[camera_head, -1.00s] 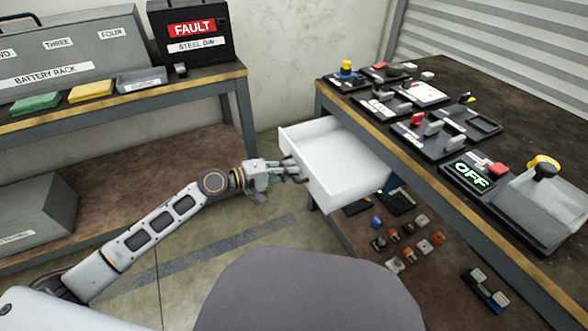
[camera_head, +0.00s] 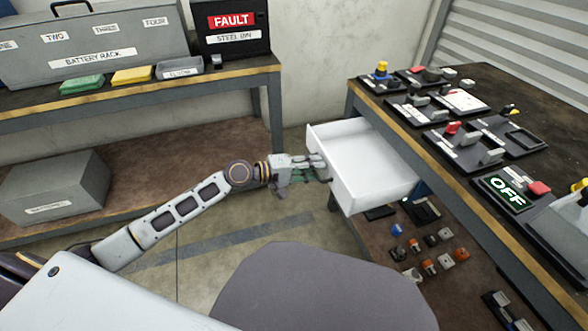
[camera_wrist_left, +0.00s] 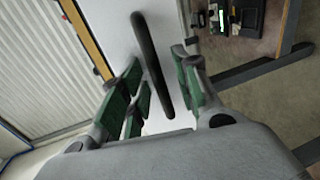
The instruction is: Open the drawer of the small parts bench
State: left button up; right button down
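The white drawer (camera_head: 372,170) of the small parts bench (camera_head: 440,165) stands pulled well out, and its inside looks empty. My left gripper (camera_head: 318,170) is at the drawer's front. In the left wrist view the dark bar handle (camera_wrist_left: 153,60) runs between the green-padded fingers of my left gripper (camera_wrist_left: 160,80). The fingers are spread around the handle with visible gaps, so it looks open. In the head view the handle is hidden by the gripper. My right gripper is in neither view.
Several switch panels, including one reading OFF (camera_head: 506,192), cover the bench top. Small parts (camera_head: 430,250) lie on the shelf below. A battery rack (camera_head: 95,45) and a FAULT steel bin (camera_head: 232,28) stand on the left bench. Floor lies between the benches.

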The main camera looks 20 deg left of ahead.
pick_arm(q)
jog(key=v, duration=1.1)
jog(key=shift+s+a, duration=0.25)
jog(key=shift+a, duration=0.1)
dwell(0.5)
dwell(0.6)
